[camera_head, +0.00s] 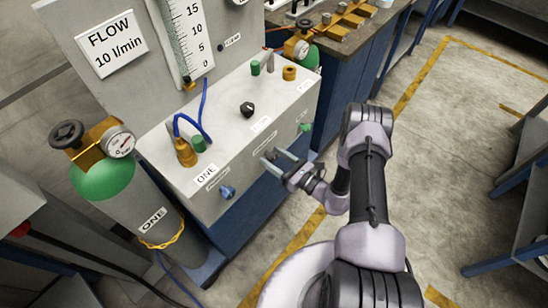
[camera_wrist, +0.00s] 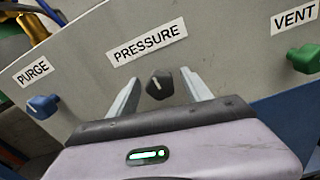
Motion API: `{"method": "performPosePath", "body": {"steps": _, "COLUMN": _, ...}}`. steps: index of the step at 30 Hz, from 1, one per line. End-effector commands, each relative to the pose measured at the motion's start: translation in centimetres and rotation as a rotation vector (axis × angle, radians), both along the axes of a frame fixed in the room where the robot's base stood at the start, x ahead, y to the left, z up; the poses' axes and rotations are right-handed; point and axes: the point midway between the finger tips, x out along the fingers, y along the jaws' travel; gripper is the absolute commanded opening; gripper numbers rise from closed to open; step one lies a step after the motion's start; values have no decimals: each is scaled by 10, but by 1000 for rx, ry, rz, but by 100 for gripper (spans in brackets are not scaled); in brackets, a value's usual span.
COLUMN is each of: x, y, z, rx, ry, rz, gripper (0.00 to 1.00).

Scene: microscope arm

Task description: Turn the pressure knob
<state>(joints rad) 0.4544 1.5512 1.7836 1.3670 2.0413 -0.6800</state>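My gripper (camera_wrist: 161,80) is open, with one finger on each side of the knob. Gaps show between the knob and both fingers in the wrist view. In the head view my gripper (camera_head: 273,158) is at the middle of the box's front face. There the knob is mostly hidden by the fingers.
A blue PURGE knob (camera_wrist: 43,106) is left and a green VENT knob (camera_wrist: 304,58) right on the same panel. Another black knob (camera_head: 248,108) stands on the box top. A green-topped cylinder (camera_head: 103,178) stands left.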

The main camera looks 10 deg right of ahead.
Motion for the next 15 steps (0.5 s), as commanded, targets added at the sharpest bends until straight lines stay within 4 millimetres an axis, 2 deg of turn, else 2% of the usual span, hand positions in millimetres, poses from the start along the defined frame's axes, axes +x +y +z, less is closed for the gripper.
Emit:
{"method": "performPosePath", "body": {"steps": 9, "x": -4, "y": -4, "z": 1, "rx": 0, "ry": 0, "rz": -1, "gripper": 57}}
{"method": "performPosePath", "body": {"steps": 11, "x": -11, "y": -10, "z": 1, "rx": -1, "ry": 1, "rz": -4, "gripper": 57}}
{"method": "performPosePath", "body": {"steps": 15, "x": -40, "y": -32, "z": 3, "rx": 0, "ry": 2, "rz": -8, "gripper": 57}}
